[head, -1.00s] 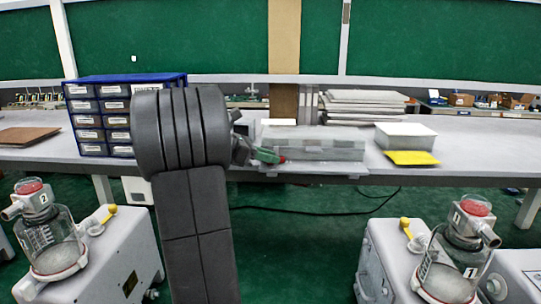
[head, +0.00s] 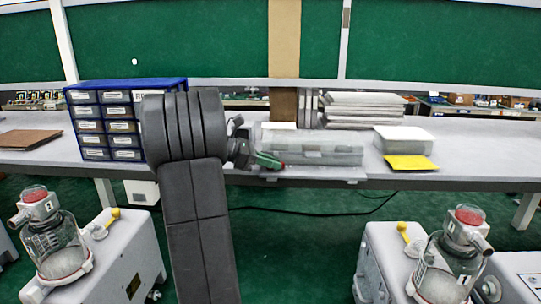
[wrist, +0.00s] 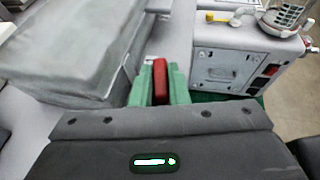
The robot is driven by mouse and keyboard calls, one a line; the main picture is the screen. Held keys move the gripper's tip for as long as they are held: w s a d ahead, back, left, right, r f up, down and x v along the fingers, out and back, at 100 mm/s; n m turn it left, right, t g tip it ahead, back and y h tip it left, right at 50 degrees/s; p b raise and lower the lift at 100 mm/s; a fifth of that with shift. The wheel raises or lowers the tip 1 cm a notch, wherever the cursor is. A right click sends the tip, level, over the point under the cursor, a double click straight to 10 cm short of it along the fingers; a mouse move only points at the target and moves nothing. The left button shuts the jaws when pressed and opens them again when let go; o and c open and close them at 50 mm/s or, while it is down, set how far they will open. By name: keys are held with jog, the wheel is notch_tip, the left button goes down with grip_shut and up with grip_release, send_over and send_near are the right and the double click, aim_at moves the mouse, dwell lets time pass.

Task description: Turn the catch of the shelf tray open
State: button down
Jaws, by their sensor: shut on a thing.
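A grey, partly see-through box-shaped tray (head: 325,150) stands at the front edge of the shelf in the head view. Its long side also shows at the left of the wrist view (wrist: 75,45). My gripper (head: 277,162) is at its left front corner. In the wrist view the green fingers (wrist: 160,88) are closed on a small upright red piece (wrist: 160,75), which looks like the catch. The fingers stand beside the box wall. The catch's lower part is hidden between the fingers, and its exact angle is hard to tell.
A blue drawer cabinet (head: 125,85) stands on the shelf left of my arm. A white box (head: 404,139) and a yellow card (head: 410,162) lie to the right. Canister pumps stand below at left (head: 85,255) and right (head: 390,262), with open green floor between.

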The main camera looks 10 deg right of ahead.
jog(key=shift+w+r+m+g+p, duration=0.1)
jog(key=shift+m+g+p, duration=0.15)
jog(key=shift+m+g, duration=0.25)
jog(key=shift+w+r+m+g+p, duration=0.1)
jog(key=shift+m+g+p, duration=0.15)
jog(key=shift+m+g, duration=0.25)
jog(key=shift+f+m+g, duration=0.15)
jog(key=shift+m+g, duration=0.35)
jog(key=shift+g, duration=0.3)
jog(key=shift+y, duration=0.3)
jog(key=c, duration=1.7)
grip_release()
jog(key=b+v, duration=0.1)
jog(key=v, duration=0.6)
jog(key=shift+a+b, duration=0.2)
jog(key=shift+b, duration=0.15)
jog(key=shift+d, duration=0.1)
